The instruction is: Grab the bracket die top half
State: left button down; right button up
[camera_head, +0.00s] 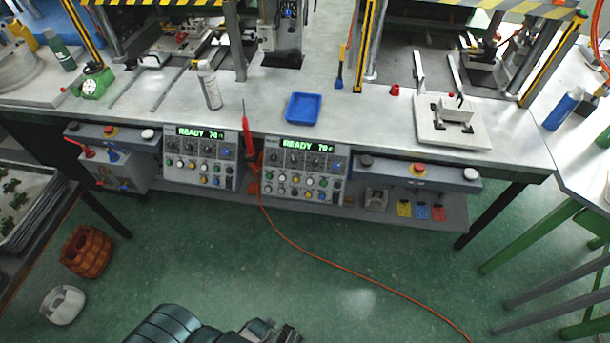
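A pale, flat die-like block (437,131) sits on the right part of the bench, in front of the right press. A smaller raised light piece (457,113) with dark fittings is on top of it. I cannot tell for certain which part is the bracket die top half. My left arm shows at the bottom edge, with what looks like its gripper (272,333) cut off by the frame, low over the floor and far from the die. Its fingers are not clear. My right gripper is not in view.
A blue tray (304,109), a spray can (209,86) and a small red object (395,90) stand on the bench (350,115). Two control boxes reading READY (305,172) hang at the front. An orange hose (330,262) crosses the green floor.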

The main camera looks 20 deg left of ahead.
aim_at(463, 108)
jog(key=i+j+z, duration=0.25)
jog(key=i, duration=0.25)
jog(key=i+j+z, duration=0.25)
jog(key=i+j, duration=0.2)
